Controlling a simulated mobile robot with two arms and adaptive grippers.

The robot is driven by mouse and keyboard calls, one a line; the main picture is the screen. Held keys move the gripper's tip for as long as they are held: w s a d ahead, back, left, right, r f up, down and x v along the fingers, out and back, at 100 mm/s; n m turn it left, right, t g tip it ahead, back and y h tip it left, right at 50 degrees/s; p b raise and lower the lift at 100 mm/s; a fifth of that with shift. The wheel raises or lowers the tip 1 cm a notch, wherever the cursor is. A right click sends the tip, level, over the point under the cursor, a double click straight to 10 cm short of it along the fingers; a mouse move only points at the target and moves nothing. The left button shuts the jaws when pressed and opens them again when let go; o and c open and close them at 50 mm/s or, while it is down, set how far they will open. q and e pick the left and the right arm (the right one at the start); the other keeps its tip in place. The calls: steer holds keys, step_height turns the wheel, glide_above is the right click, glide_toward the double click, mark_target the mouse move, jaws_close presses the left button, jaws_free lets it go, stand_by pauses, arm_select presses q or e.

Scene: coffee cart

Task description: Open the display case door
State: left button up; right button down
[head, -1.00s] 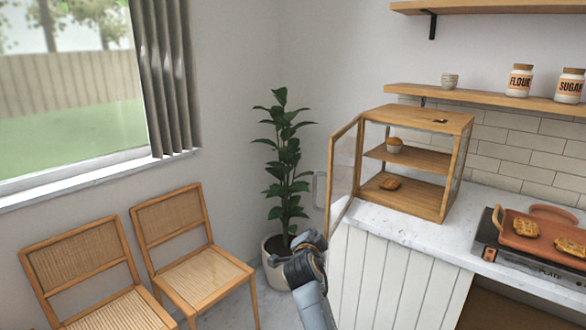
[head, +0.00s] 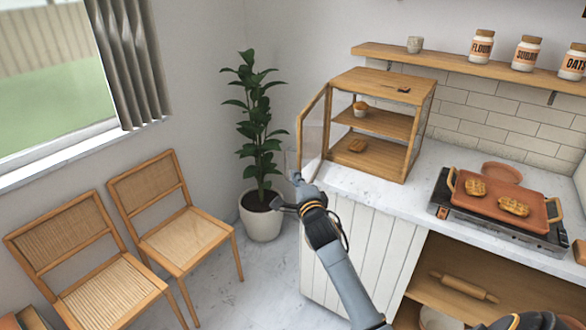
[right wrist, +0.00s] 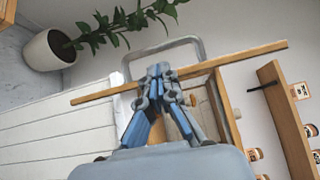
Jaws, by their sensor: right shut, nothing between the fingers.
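The wooden display case (head: 385,82) stands on the counter, with a muffin (head: 360,109) on its shelf and a pastry (head: 357,146) below. Its glass door (head: 313,135), framed in wood, stands open, swung out to the left of the case. My right gripper (head: 287,192) is shut and empty, just below and left of the door's lower end. In the right wrist view the fingertips (right wrist: 160,72) overlap the door's long wooden edge (right wrist: 100,97); I cannot tell whether they touch it. My left gripper is not in view.
A grey metal handle (right wrist: 185,43) shows behind the door edge. A potted plant (head: 262,215) and two chairs (head: 180,240) stand left. A hot plate (head: 500,225) with an orange tray sits right on the counter. A shelf with jars (head: 480,46) hangs above.

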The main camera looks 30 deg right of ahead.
steer(key=x, duration=0.3)
steer(key=shift+w, duration=0.1)
steer(key=w+a+b, duration=0.4)
steer(key=w+b, duration=0.1)
steer(key=w, duration=0.2)
stand_by(0.3)
steer(key=shift+f, duration=0.1)
